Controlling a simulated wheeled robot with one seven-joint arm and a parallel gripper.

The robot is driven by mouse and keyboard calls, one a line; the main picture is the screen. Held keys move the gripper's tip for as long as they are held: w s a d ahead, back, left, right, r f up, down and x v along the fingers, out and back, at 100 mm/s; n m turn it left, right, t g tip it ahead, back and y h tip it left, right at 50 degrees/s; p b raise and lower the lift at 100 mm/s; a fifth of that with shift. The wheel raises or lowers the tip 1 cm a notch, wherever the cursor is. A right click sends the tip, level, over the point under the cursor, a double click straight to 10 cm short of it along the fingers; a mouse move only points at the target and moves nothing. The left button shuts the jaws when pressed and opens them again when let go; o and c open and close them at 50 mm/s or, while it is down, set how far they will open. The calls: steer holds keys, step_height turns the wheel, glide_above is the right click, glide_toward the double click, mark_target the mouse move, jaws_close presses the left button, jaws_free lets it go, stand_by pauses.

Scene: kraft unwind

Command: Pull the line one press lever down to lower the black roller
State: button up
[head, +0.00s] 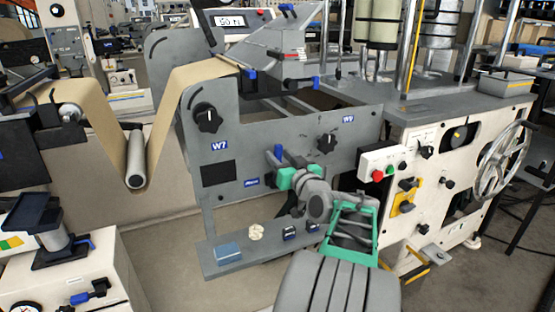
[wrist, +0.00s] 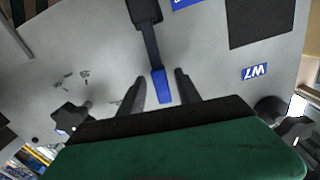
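A lever with a black arm and a blue tip (wrist: 160,86) stands out against the grey machine panel in the wrist view. Its blue tip points upward in the head view (head: 278,151). My gripper (wrist: 159,78) is open, with one dark finger on each side of the blue tip. I see a gap between each finger and the tip. In the head view my gripper (head: 274,161) is at the lever and hides its lower part. I cannot make out the black roller for certain in either view.
The grey panel (head: 250,148) bears black knobs (head: 208,119) and (head: 327,142) near the lever. A low shelf (head: 262,262) with small items lies below. A white control box (head: 382,165) with a red button sits to the right of my arm. Brown paper (head: 108,115) runs at left.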

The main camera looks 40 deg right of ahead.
steer(key=shift+w+d, duration=0.1)
steer(key=shift+w, duration=0.35)
jaws_close()
stand_by(1.1)
